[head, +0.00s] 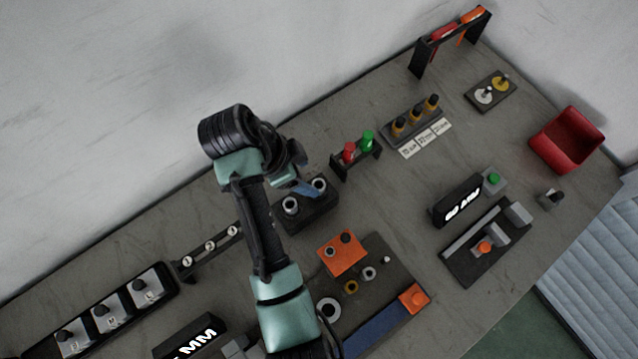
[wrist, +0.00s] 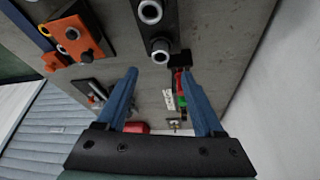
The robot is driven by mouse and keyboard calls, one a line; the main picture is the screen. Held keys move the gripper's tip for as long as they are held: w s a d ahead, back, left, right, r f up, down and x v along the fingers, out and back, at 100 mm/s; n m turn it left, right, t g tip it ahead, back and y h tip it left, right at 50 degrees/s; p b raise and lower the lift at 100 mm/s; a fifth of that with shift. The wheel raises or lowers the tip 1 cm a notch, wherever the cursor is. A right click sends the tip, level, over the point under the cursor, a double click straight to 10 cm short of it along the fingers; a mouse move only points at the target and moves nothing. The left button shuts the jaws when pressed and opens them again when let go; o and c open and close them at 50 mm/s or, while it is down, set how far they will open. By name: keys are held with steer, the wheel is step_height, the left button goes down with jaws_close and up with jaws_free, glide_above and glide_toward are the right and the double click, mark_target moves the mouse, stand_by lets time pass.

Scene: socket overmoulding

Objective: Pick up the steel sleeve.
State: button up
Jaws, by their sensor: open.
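Two steel sleeves, round and ring-topped with dark bores, stand in a dark block (head: 318,208) near the back of the bench. One sleeve (head: 291,205) is on the left and the other (head: 319,184) on the right. In the wrist view the sleeves show at the top middle, one (wrist: 150,12) near the upper edge and one (wrist: 160,48) just beyond the fingertips. My gripper (wrist: 160,72) has blue fingers spread apart with nothing between them. In the head view my gripper (head: 308,189) is over the block, and my wrist partly hides it.
An orange plate (head: 335,262) with dark posts sits on a dark board in front, beside loose rings. A stand with red and green pieces (head: 358,160) is right of the block. A red bin (head: 567,141) is far right. The wall is close behind.

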mark_target(316, 184)
steer(key=x, duration=0.2)
steer(key=p+x, duration=0.1)
steer(key=x, duration=0.4)
steer(key=shift+s+a+f+p, duration=0.1)
steer(key=shift+a+f+p, duration=0.1)
steer(key=shift+f+p, duration=0.1)
steer(key=shift+r, duration=0.1)
steer(key=c, duration=1.1)
